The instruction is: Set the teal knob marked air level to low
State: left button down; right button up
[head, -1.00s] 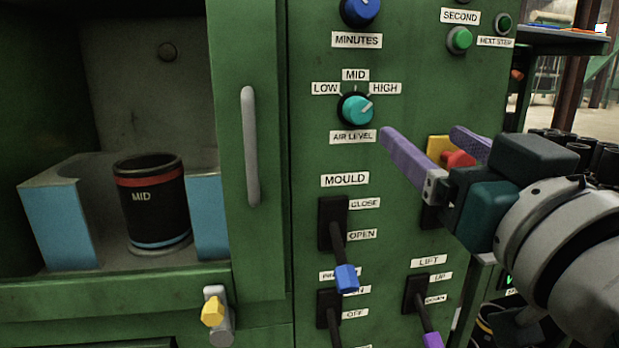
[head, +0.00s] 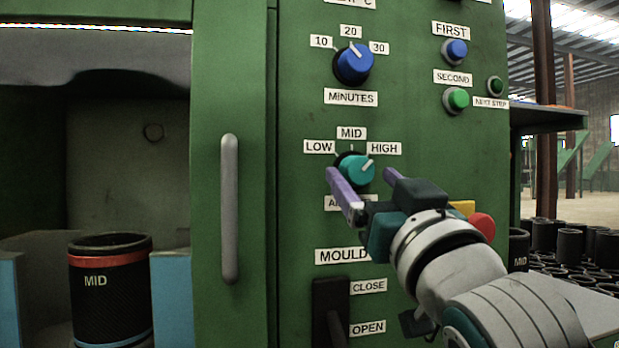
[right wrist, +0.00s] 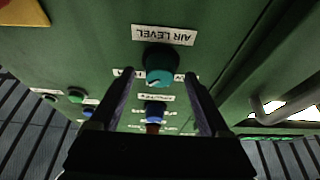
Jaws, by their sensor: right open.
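The teal air level knob (head: 356,170) is on the green panel under the LOW, MID and HIGH labels. Its white pointer line is turned up and right, toward HIGH. My right gripper (head: 362,178) is open, with one purple finger at the knob's lower left and the other at its right. In the right wrist view the teal knob (right wrist: 160,68) shows beyond and between the two open fingers (right wrist: 158,92), and I see no clear contact. The AIR LEVEL label is mostly hidden behind the gripper in the head view. My left gripper is not in view.
A blue minutes knob (head: 353,64) is above. Blue (head: 454,52) and green (head: 457,100) buttons are at upper right. A red button (head: 481,227) is close beside my right wrist. The mould lever (head: 332,310) is below, and a door handle (head: 229,208) is left.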

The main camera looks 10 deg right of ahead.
jog(key=shift+w+r, duration=0.25)
jog(key=shift+w, duration=0.35)
grip_shut()
dwell(0.3)
